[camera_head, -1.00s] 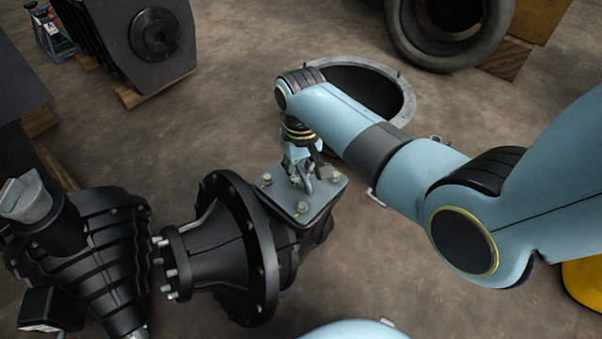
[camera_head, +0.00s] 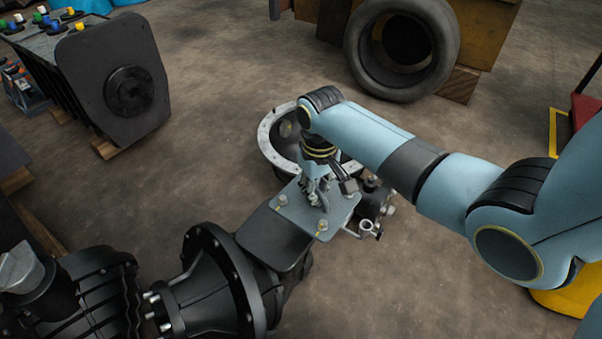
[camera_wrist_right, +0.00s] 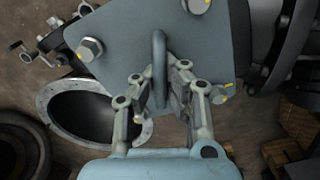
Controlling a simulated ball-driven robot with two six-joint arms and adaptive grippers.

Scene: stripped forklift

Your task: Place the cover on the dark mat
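The cover (camera_head: 290,205), a grey-blue square plate with corner bolts and a loop handle, hangs above and beyond the black axle housing. My right gripper (camera_head: 317,197) is shut on its handle from above. In the right wrist view the cover (camera_wrist_right: 115,45) fills the upper middle, with my right gripper's fingers (camera_wrist_right: 160,84) on both sides of the loop. A dark flat rounded-square face (camera_head: 272,241) shows on the housing beside the cover, partly overlapped by it. I cannot tell any surface as the dark mat for certain. My left gripper is out of view.
The black axle housing (camera_head: 215,280) lies at the lower left. An open metal ring-rimmed drum (camera_head: 270,140) stands behind the cover. A large tyre (camera_head: 405,50) and a dark block on wood (camera_head: 115,75) stand farther back.

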